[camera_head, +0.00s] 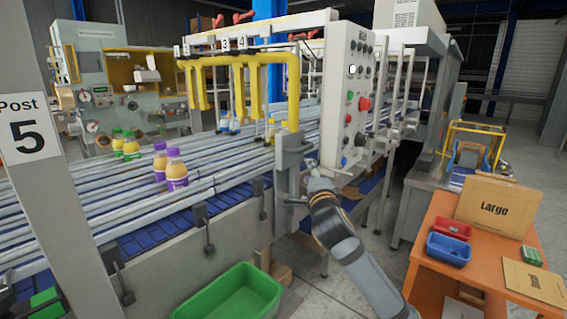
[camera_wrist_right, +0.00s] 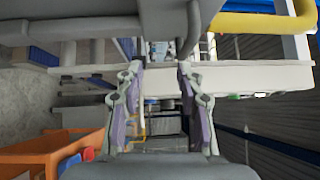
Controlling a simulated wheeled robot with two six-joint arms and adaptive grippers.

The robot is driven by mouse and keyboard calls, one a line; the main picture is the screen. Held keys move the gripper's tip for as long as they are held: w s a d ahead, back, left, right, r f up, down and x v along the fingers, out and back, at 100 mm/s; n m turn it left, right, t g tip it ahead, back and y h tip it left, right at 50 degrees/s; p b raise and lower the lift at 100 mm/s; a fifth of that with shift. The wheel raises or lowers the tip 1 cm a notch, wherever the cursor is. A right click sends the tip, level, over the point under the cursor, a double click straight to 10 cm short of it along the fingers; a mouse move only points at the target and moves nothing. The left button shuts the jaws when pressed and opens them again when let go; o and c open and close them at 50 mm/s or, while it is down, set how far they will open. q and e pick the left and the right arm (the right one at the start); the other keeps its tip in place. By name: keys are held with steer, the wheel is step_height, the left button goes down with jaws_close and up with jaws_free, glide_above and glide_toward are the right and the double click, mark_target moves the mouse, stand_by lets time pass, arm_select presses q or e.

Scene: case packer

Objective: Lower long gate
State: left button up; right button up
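The yellow gate, which I take to be the long gate, has a long horizontal bar (camera_head: 238,60) with several hanging yellow legs over the conveyor lanes. Its near end bends down at a thick yellow post (camera_head: 293,92). A yellow bar (camera_wrist_right: 262,22) also shows at the top right of the right wrist view. My right gripper (camera_head: 317,184) is low beside the grey bracket (camera_head: 290,160), under the control panel. Its fingers are partly hidden in the head view. In the right wrist view the gripper (camera_wrist_right: 160,70) has its fingers apart with nothing between them.
The control panel (camera_head: 350,95) with buttons stands just above my right gripper. Bottles (camera_head: 176,170) stand on the conveyor lanes (camera_head: 110,205). A green bin (camera_head: 232,300) is below. An orange table (camera_head: 440,225) with a cardboard box (camera_head: 497,205) and trays is at right.

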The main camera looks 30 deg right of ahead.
mark_target(306, 149)
steer(key=shift+m+t, duration=0.3)
steer(key=shift+m, duration=0.4)
steer(key=w+d+r+p, duration=0.1)
steer(key=w, duration=0.1)
steer(key=w+d+r+p, duration=0.1)
steer(key=w+r+p, duration=0.1)
steer(key=w+d+r+p, duration=0.1)
steer(key=w+p, duration=0.1)
steer(key=w, duration=0.1)
steer(key=shift+w+r, duration=0.1)
steer(key=shift+r, duration=0.3)
steer(key=shift+w+d+f, duration=0.1)
steer(key=shift+w+d, duration=0.05)
steer(key=shift+w, duration=0.2)
arm_select(q)
steer(key=r, duration=0.5)
steer(key=shift+a, duration=0.25)
arm_select(e)
steer(key=shift+c, duration=0.6)
arm_select(q)
steer(key=shift+d, duration=0.1)
arm_select(e)
jaws_close()
